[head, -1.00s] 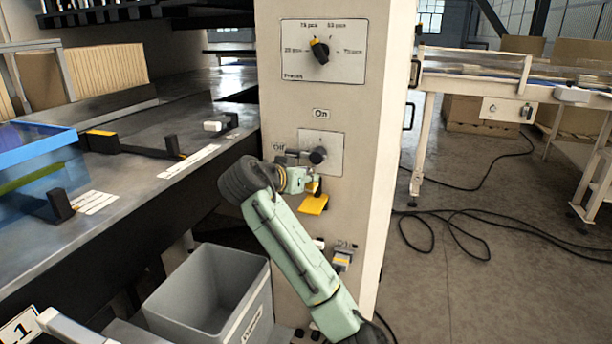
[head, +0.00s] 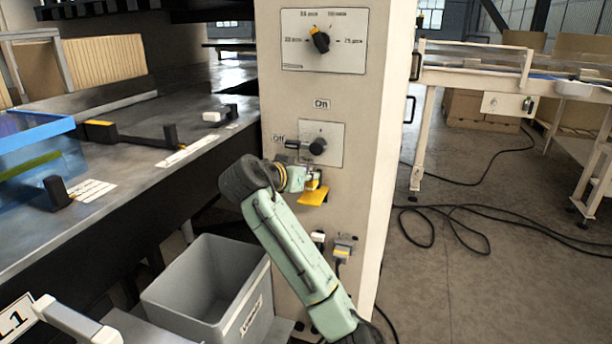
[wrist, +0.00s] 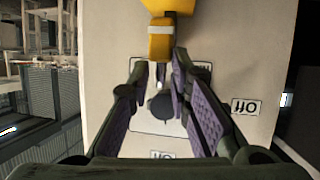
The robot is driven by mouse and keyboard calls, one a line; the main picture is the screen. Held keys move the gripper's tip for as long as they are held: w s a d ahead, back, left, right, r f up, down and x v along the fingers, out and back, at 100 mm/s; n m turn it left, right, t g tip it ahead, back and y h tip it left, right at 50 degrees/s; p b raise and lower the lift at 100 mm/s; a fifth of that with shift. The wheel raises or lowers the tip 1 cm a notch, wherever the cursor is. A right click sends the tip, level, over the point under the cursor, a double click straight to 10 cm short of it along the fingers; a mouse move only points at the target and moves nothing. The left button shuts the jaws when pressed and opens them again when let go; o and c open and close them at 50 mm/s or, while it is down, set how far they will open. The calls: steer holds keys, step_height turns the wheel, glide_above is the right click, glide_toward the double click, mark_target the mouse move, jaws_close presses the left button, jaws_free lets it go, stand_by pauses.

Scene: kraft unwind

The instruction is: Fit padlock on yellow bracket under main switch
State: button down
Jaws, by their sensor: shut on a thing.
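The main switch (head: 318,146) is a dark knob on a pale plate, its handle pointing left at the Off label; it also shows upside down in the wrist view (wrist: 161,106). The yellow bracket (head: 312,197) juts out from the cabinet below the switch, and part of it shows at the top of the wrist view (wrist: 168,6). My gripper (wrist: 160,60) is shut on the padlock (wrist: 160,44), a small yellow block, right by the bracket. The padlock's shackle is too small to tell, so I cannot tell whether it passes through the bracket.
A rotary dial (head: 319,41) is higher on the cabinet front. Small boxes with cables (head: 343,247) sit below the bracket. A grey bin (head: 210,290) stands at lower left, beside the dark machine table (head: 110,215). Black cables lie on the floor at right.

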steer(key=shift+s+f+b, duration=0.1)
steer(key=shift+f+b, duration=0.45)
steer(key=shift+f, duration=0.45)
stand_by(1.4)
steer(key=c, duration=1.4)
jaws_free()
steer(key=shift+s+a, duration=0.1)
